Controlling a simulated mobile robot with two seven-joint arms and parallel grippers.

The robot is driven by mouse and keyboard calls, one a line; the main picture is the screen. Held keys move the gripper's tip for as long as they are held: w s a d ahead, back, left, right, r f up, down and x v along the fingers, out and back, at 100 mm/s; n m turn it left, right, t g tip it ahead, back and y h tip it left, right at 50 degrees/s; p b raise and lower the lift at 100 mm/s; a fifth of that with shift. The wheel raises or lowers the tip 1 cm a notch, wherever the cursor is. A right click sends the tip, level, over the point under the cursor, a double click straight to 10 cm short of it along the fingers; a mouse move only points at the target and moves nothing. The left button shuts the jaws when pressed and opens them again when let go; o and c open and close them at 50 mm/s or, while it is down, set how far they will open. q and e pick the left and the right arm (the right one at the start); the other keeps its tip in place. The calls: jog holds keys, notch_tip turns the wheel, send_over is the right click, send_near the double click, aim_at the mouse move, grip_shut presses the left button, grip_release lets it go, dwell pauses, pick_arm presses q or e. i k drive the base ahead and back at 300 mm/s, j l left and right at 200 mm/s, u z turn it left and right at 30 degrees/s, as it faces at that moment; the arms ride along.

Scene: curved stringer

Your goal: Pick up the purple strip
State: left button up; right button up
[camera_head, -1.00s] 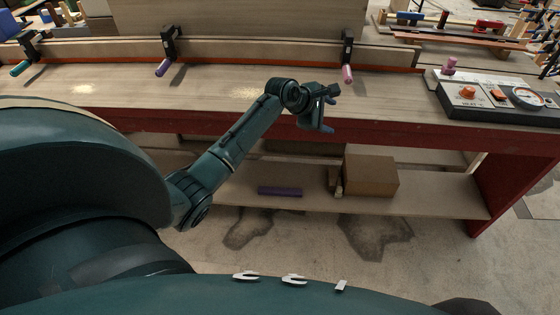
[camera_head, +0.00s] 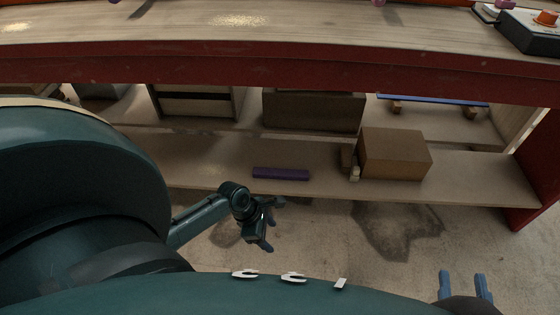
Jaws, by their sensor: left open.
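The purple strip (camera_head: 281,174) lies flat on the lower shelf (camera_head: 215,165) under the workbench, near the shelf's front edge. My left gripper (camera_head: 272,224) is open and empty. It hangs in front of the shelf edge, in the picture just below the strip, and does not touch it. My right gripper (camera_head: 467,286) shows at the bottom right with its two blue fingers apart and nothing between them. The whole length of the strip shows.
A brown cardboard box (camera_head: 396,154) and small wooden pieces (camera_head: 349,163) stand on the shelf right of the strip. Larger boxes (camera_head: 313,110) stand behind. The red bench edge (camera_head: 250,69) runs above the shelf. Stained floor (camera_head: 395,225) lies in front.

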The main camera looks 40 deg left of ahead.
aim_at(281, 174)
jog(key=i+j, duration=0.85)
jog(key=j, duration=0.2)
